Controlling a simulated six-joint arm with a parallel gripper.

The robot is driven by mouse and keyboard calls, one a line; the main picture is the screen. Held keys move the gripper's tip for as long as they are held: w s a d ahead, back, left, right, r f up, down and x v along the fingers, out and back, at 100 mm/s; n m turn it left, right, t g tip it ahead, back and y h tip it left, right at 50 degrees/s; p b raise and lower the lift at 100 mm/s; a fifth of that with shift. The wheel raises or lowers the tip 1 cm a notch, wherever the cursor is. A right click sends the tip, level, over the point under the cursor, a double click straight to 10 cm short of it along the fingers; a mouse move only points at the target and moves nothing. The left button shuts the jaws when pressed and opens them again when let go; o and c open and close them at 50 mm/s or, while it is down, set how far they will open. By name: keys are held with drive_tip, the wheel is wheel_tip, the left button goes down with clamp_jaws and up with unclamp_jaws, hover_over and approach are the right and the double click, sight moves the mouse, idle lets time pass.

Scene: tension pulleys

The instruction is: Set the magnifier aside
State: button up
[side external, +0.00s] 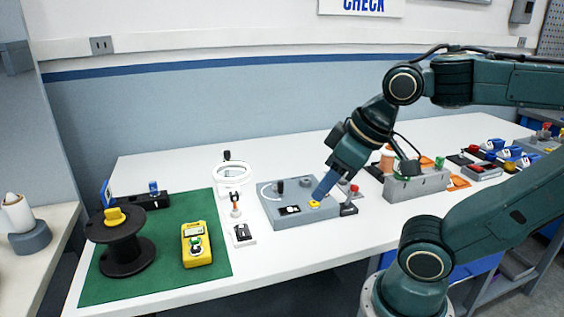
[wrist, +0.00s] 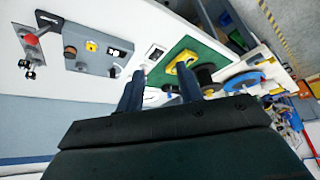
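The magnifier appears to be the white ring with a clear middle and a black knob (side external: 232,174), standing at the back of the table between the green mat and the grey block. My gripper (side external: 318,196) is to the right of it, apart from it, pointing down over the right part of the grey block. In the wrist view my gripper (wrist: 160,84) shows two separated fingers with nothing held between them. A white shape (wrist: 153,97) shows behind the fingers, partly hidden; I cannot tell if it is the magnifier.
The grey block (side external: 290,215) carries knobs and a yellow piece. The green mat (side external: 150,280) holds a black spool (side external: 122,250) and a yellow meter (side external: 196,245). A grey fixture (side external: 415,185) and several small parts stand right. White table near the front edge is clear.

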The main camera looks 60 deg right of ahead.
drive_tip(key=shift+o, duration=0.3)
drive_tip(key=w+d+r+n+g, duration=0.1)
drive_tip(key=w+d+r+n, duration=0.15)
drive_tip(key=w+r, duration=0.4)
drive_tip(key=w+d+r+n+g, duration=0.2)
drive_tip(key=w+r+n, duration=0.2)
drive_tip(key=w, duration=0.6)
drive_tip(key=n+g, duration=0.3)
drive_tip(key=n, duration=0.4)
hover_over(226, 151)
wheel_tip(226, 151, down, 3)
drive_tip(key=shift+f, duration=0.2)
drive_tip(key=shift+f, duration=0.15)
drive_tip(key=shift+f, duration=6.75)
drive_tip(key=shift+c, duration=0.2)
